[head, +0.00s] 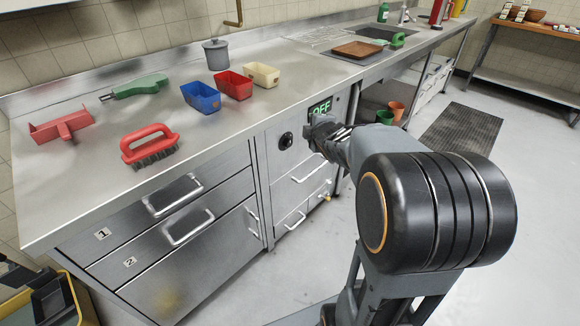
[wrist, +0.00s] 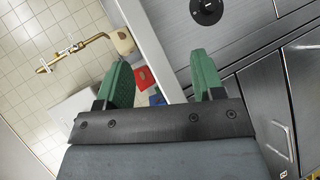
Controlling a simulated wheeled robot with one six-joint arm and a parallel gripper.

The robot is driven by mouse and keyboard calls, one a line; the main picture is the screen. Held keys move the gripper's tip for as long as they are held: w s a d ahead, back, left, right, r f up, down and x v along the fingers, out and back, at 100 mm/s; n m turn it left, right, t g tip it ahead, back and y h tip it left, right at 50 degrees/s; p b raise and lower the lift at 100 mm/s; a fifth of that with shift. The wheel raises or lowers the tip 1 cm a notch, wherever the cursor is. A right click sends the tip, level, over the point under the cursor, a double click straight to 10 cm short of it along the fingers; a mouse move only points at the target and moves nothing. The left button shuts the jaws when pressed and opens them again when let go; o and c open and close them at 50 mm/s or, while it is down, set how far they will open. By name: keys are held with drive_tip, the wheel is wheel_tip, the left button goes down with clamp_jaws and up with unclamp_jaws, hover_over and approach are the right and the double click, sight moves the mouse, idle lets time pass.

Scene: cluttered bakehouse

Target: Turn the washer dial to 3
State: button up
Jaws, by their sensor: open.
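The round black washer dial (head: 286,140) sits on the metal front panel below the counter edge. A dark display (head: 320,108) to its right shows OFF in green, partly hidden by my arm. The dial's pointer is too small to read. My gripper (head: 319,130) is in front of the panel, to the right of the dial and apart from it. In the wrist view the dial (wrist: 207,10) is at the top edge, beyond the right finger. My gripper (wrist: 162,78) has green fingers spread wide with nothing held between them.
The steel counter (head: 120,105) carries a red brush (head: 149,143), a blue bin (head: 201,97), a red bin (head: 234,85) and a cream bin (head: 262,75). Drawer handles (head: 187,227) stick out below. Two pots (head: 396,111) stand under the counter. The floor (head: 330,240) before the panel is clear.

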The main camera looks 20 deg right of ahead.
drive_tip(key=w+d+f+n+t+y+b, duration=0.25)
drive_tip(key=w+f+n+b, duration=0.2)
drive_tip(key=f+n, duration=0.35)
drive_tip(key=n+y+b, duration=0.7)
drive_tip(key=n, duration=0.2)
approach(290, 145)
drive_tip(key=shift+t, duration=0.35)
drive_tip(key=b+x, duration=0.2)
drive_tip(key=x, duration=0.7)
drive_tip(key=shift+w+a+f, duration=0.15)
drive_tip(key=shift+a+f, duration=0.05)
drive_tip(key=shift+a, duration=0.05)
drive_tip(key=shift+c, duration=0.4)
drive_tip(key=c, duration=0.7)
drive_tip(key=shift+d, duration=0.15)
drive_tip(key=shift+c, duration=0.7)
